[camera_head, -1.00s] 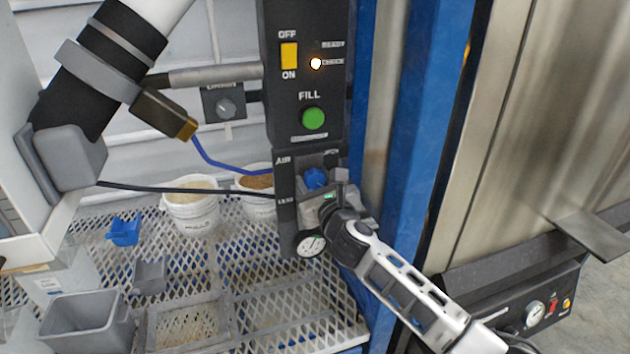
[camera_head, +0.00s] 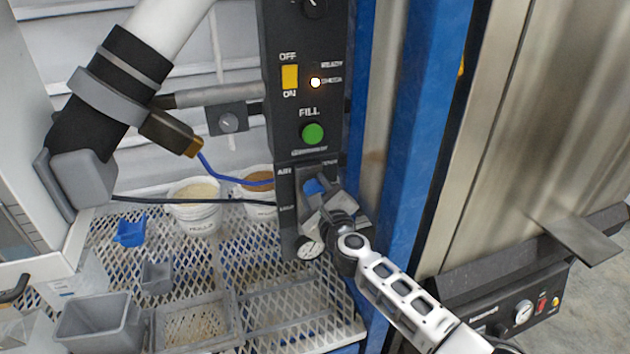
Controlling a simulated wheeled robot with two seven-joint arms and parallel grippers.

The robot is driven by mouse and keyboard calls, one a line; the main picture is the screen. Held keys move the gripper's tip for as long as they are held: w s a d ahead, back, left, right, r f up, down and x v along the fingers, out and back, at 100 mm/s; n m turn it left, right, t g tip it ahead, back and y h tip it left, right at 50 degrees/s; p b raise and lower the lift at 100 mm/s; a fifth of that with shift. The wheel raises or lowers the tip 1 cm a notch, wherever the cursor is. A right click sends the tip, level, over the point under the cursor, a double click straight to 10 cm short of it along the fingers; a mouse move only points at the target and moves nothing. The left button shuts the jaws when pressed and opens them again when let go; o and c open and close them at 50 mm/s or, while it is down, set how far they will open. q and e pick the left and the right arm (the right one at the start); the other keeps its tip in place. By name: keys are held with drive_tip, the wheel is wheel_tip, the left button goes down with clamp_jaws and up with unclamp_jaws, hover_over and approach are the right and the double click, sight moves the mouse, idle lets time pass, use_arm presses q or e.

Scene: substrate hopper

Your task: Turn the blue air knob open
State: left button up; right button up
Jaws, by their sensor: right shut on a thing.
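The blue air knob (camera_head: 314,187) sits on the lower black air panel (camera_head: 287,220), under the AIR label. My right gripper (camera_head: 318,194) comes in from the lower right and is shut on the knob. The gripper body covers much of the knob, so its exact angle is hard to tell. A round white gauge (camera_head: 309,248) sits just below the gripper, partly covered by it. My left gripper is not in view.
Above are a green FILL button (camera_head: 313,134), a yellow switch (camera_head: 290,77) and a lit lamp (camera_head: 315,83). White buckets (camera_head: 194,207) and grey bins (camera_head: 100,322) stand on the mesh shelf at left.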

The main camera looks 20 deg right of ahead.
drive_tip(key=n+p, duration=0.3)
drive_tip(key=n, duration=0.2)
drive_tip(key=shift+r+n, duration=0.1)
drive_tip(key=shift+n, duration=0.2)
drive_tip(key=n+p, duration=0.1)
drive_tip(key=n, duration=0.2)
drive_tip(key=shift+n+p, duration=0.3)
drive_tip(key=shift+n, duration=0.8)
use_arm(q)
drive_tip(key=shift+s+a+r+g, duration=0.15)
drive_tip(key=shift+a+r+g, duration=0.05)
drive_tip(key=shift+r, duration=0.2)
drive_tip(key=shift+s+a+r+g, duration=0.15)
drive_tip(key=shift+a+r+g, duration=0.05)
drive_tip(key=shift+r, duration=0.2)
use_arm(e)
drive_tip(key=shift+n, duration=0.5)
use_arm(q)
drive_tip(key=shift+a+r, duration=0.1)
use_arm(e)
drive_tip(key=o, duration=1)
use_arm(q)
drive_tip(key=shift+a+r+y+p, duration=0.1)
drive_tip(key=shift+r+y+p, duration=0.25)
drive_tip(key=shift+p, duration=0.55)
use_arm(e)
drive_tip(key=shift+s+d, duration=0.2)
drive_tip(key=shift+s, duration=3.8)
drive_tip(key=shift+s+d, duration=0.15)
drive_tip(key=shift+s, duration=3.85)
